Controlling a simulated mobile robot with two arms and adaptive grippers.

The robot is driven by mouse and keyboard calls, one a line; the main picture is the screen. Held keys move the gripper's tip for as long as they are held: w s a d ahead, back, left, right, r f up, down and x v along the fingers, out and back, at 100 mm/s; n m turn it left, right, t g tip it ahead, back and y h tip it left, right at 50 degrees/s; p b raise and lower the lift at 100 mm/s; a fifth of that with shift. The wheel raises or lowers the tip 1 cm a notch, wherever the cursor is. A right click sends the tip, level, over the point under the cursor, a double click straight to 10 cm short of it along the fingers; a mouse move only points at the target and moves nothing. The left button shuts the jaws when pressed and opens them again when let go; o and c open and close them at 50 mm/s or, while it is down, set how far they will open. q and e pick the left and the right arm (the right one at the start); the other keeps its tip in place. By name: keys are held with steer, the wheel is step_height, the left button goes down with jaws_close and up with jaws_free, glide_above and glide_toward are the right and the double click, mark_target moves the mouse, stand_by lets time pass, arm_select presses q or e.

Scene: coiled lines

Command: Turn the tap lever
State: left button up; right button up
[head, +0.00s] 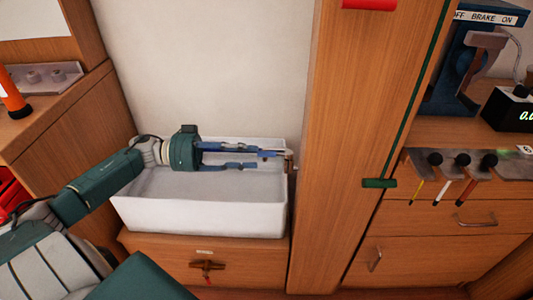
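A small brass-coloured valve body (207,266) with a short red lever (208,279) hanging down is on the wooden front below the white basin (205,217), under a small pale label. My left gripper (268,159) reaches across the basin from the left, well above and to the right of this valve. Its two blue fingers point right and are apart, with nothing seen between them. Its fingertips are close to a small metal fitting (289,166) at the basin's right edge; I cannot tell whether they touch it. My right gripper is not in view.
A tall wooden post (345,130) stands just right of the basin, with a green cord and bracket (379,183). Wooden cabinet (75,120) is at left. Further right are a rack (475,165) with several tools, drawers (440,220) and a blue brake unit (455,70).

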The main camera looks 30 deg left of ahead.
mark_target(266, 154)
arm_select(q)
steer(key=x, duration=0.4)
steer(key=shift+w+d, duration=0.2)
steer(key=shift+d, duration=0.05)
steer(key=shift+w+d, duration=0.1)
steer(key=shift+d, duration=0.05)
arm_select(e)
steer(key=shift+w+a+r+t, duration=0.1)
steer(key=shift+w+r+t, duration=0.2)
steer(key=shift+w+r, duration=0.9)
arm_select(q)
jaws_close()
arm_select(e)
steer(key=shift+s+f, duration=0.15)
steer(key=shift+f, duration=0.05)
